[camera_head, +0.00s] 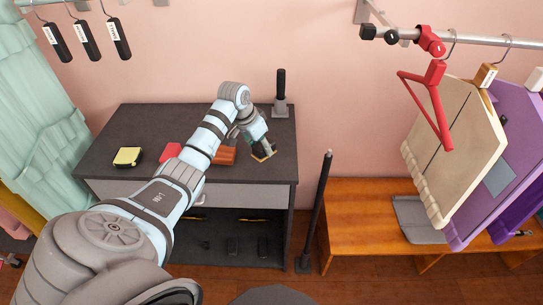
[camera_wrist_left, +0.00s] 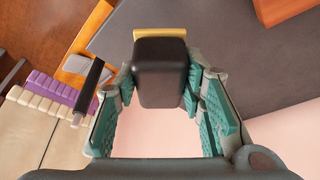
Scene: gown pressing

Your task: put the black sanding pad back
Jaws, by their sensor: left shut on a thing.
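The black sanding pad (camera_head: 265,148) has a dark body and a yellowish base. My left gripper (camera_head: 256,138) is shut on it, near the right side of the dark tabletop (camera_head: 150,121). In the left wrist view, the pad (camera_wrist_left: 160,72) sits between the teal fingers of the left gripper (camera_wrist_left: 160,92), with a strip of its yellow base showing at the far end. I cannot tell whether the base touches the tabletop. My right gripper is in neither view.
A yellow-and-black pad (camera_head: 128,156) and a red block (camera_head: 171,152) lie left of my arm. A brown block (camera_head: 224,156) lies beside my left gripper. A black-handled upright tool (camera_head: 281,92) stands at the back. A wooden bench (camera_head: 362,222) and hanging boards (camera_head: 455,140) are at right.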

